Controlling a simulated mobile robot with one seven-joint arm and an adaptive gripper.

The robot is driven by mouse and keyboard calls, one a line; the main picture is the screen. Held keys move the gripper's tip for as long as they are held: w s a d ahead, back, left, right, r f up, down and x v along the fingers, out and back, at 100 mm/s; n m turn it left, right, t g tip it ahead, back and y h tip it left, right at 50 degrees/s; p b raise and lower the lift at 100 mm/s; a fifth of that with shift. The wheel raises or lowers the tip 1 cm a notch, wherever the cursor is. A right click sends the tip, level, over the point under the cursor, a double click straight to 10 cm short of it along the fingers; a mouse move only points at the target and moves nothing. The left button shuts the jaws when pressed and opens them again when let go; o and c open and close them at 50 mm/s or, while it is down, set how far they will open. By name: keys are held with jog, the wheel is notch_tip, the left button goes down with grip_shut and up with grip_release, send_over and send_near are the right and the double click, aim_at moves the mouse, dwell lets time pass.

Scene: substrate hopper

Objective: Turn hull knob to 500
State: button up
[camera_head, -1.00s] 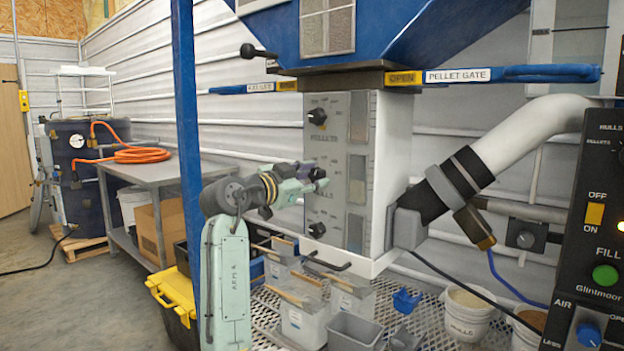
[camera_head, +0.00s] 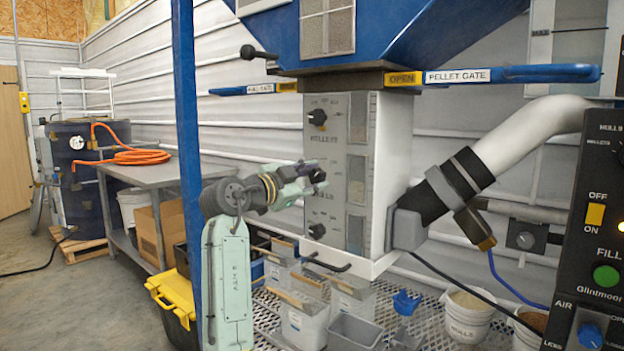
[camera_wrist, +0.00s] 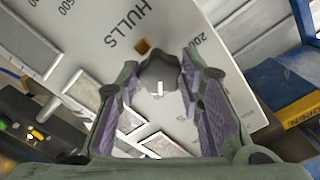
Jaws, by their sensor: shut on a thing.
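The dark hull knob (camera_wrist: 160,75) sits on the pale panel marked HULLS in the wrist view, with a white pointer mark facing the bottom of that picture. My gripper (camera_wrist: 155,85) is shut on it, a purple-padded finger at each side. Printed numbers show beside it, 200 at the upper right and a number ending in 00 at the upper left; I cannot tell the exact setting. In the head view my gripper (camera_head: 312,172) is at the middle knob of the panel (camera_head: 345,110), and its fingers partly hide the knob.
A PELLETS knob (camera_head: 317,117) is above and another knob (camera_head: 317,231) below. A blue post (camera_head: 187,130) stands left of my arm. The pellet gate handle (camera_head: 545,74) sticks out at upper right. Tubs (camera_head: 303,325) stand on the mesh shelf below.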

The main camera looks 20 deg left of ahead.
jog(key=o, duration=1.2)
jog(key=shift+c, duration=0.2)
jog(key=shift+s, duration=0.1)
jog(key=v, duration=1.1)
jog(key=shift+s+a, duration=0.15)
jog(key=shift+s, duration=0.25)
